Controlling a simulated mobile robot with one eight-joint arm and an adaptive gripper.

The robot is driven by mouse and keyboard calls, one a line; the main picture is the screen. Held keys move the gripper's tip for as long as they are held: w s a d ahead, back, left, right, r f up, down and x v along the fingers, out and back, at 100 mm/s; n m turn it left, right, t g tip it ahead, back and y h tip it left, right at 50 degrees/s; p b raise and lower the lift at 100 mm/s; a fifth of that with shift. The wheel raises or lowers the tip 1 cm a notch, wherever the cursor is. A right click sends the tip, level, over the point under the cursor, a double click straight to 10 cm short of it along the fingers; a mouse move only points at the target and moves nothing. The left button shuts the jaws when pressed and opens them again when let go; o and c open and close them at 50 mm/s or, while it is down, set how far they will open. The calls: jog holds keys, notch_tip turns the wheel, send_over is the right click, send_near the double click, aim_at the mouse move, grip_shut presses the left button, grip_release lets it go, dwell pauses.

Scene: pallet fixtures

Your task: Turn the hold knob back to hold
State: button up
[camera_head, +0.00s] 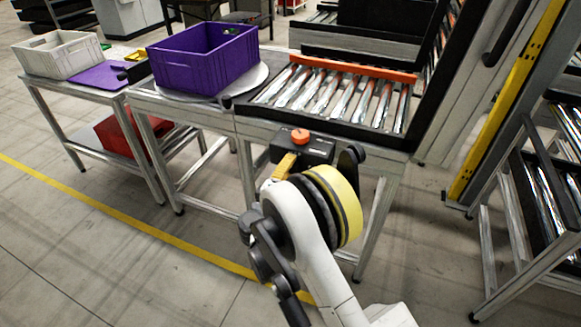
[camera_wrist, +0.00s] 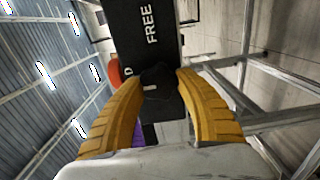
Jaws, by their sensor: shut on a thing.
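The black control box (camera_head: 318,149) with an orange-red button (camera_head: 299,136) on top sits at the front edge of the roller table. In the wrist view its face (camera_wrist: 150,38) reads "FREE", and a "D" from another label shows. A black knob (camera_wrist: 160,104) with a short white mark stands out from that face. My gripper (camera_wrist: 161,80) has its yellow fingers shut on the knob, one on each side. In the head view a yellow finger of my gripper (camera_head: 285,166) shows at the box's front; the knob is hidden there. The other label is mostly hidden.
A purple crate (camera_head: 205,62) stands on a round turntable (camera_head: 255,76) beside the rollers (camera_head: 335,95). A grey crate (camera_head: 58,55) and a red bin (camera_head: 125,136) are at the left. The frame's upright with a yellow strip (camera_head: 500,100) stands right. Floor in front is clear.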

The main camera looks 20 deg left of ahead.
dwell(0.3)
jog(key=o, duration=1.2)
jog(key=s, duration=1.2)
jog(key=shift+a, duration=0.45)
jog(key=shift+w, duration=0.1)
